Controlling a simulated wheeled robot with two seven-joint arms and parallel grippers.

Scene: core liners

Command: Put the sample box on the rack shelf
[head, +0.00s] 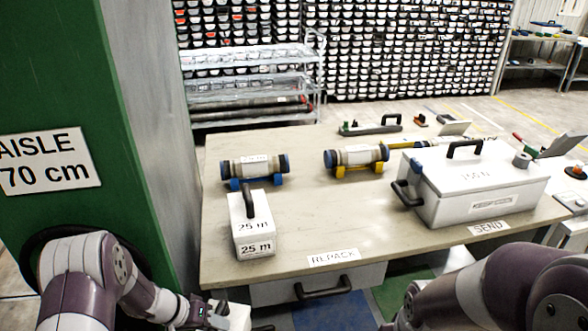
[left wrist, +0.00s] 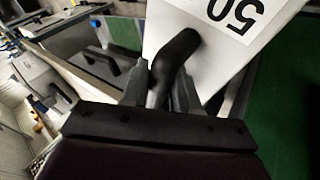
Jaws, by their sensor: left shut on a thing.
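A white sample box marked 50 (left wrist: 215,50) hangs by its dark handle (left wrist: 177,55) in my left gripper (left wrist: 160,85). In the head view my left gripper (head: 205,314) is low at the bottom edge, in front of the table. Only part of the held box (head: 238,318) shows there. My right arm comes in at the lower right; its gripper is out of the picture. A metal rack with shelves (head: 250,96) stands behind the table, with trays and long dark tubes on it.
A white box marked 25 m (head: 250,226) stands on the table (head: 310,220). Two capped core liners (head: 255,168) (head: 356,156) lie on blue and yellow cradles. A large white case (head: 475,185) sits at the right. A green column (head: 75,90) is close on the left.

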